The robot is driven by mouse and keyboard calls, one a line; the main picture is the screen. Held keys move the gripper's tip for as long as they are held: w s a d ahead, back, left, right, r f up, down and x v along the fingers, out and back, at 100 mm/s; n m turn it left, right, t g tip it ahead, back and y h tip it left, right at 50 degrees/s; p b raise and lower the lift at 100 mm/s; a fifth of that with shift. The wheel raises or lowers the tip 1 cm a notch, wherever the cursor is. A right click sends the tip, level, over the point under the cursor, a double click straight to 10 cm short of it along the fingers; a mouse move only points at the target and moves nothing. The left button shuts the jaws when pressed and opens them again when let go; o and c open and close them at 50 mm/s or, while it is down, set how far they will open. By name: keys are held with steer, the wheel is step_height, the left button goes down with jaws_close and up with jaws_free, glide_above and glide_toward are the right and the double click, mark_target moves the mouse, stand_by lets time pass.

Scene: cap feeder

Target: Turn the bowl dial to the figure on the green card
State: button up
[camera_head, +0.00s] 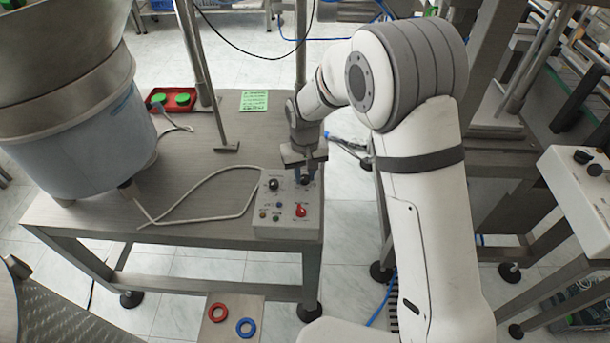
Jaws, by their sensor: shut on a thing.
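The grey control box (289,218) sits at the right front of the steel table. It carries a black dial (273,184) at its upper left, a red knob (300,210) and several small buttons. My gripper (304,177) points down over the box's upper right and is shut on the right-hand dial, which its fingers mostly hide. Which dial is the bowl's, and the scale marks, are too small to read. The green card (254,101) lies flat at the table's back; its figure cannot be read here.
The feeder bowl (75,140) stands at the table's left. A red tray (172,100) with green caps is behind it. A pale cable (195,188) loops across the table (185,225) to the box. A steel post (205,80) rises near the card. Red and blue rings (245,327) lie below.

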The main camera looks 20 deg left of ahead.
mark_target(305, 177)
steer(key=n+b, duration=0.1)
steer(key=n, duration=0.3)
steer(key=shift+n, duration=2.3)
steer(key=shift+r+b, duration=0.1)
steer(key=shift+b, duration=0.2)
steer(key=o, duration=1)
step_height(305, 177, up, 8)
steer(key=shift+f, duration=0.15)
